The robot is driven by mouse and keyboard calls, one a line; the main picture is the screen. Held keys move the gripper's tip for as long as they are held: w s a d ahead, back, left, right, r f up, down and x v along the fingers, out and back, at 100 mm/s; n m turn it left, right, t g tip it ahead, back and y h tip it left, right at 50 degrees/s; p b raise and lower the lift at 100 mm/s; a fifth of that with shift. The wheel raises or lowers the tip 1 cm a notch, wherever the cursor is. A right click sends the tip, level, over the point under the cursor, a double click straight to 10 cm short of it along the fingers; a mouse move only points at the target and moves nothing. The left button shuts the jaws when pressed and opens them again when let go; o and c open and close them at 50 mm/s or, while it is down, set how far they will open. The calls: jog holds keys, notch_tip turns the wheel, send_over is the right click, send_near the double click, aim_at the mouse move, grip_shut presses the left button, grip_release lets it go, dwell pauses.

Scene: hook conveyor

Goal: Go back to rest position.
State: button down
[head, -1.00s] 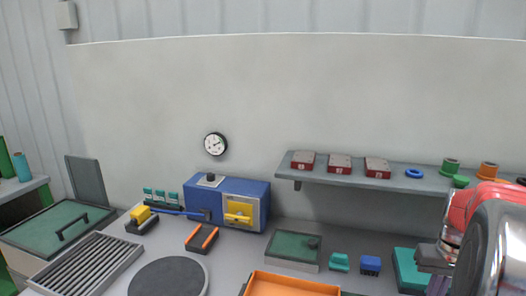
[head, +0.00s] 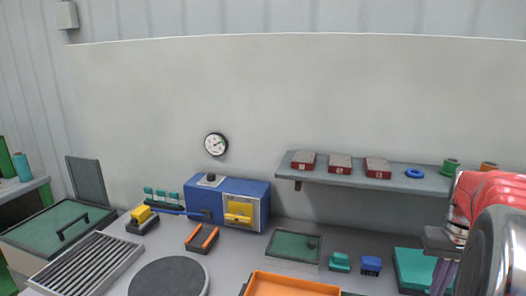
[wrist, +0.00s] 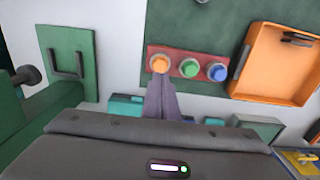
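My gripper shows at the right edge of the head view (head: 442,276), partly cut off by the frame and beside my red and grey arm. In the wrist view its purple-grey fingers (wrist: 160,88) are together, with nothing visible between them. Their tips lie just below an orange button in the picture; I cannot tell whether they touch anything. The orange button (wrist: 159,63), a green button (wrist: 189,68) and a blue button (wrist: 217,72) sit in a row on a red panel (wrist: 175,56).
A grey shelf (head: 330,177) with red boxes and spools spans the wall beside my arm. On the bench are an orange tray (head: 290,286), a blue machine (head: 240,190), a green panel (head: 293,246) and small teal and blue blocks.

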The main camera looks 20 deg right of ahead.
jog(key=s+a+r+n+t, duration=0.2)
jog(key=a+n+t, duration=0.3)
jog(key=a, duration=3.1)
jog(key=shift+n+t, duration=0.3)
jog(key=shift+n, duration=0.3)
jog(key=shift+a+r, duration=0.1)
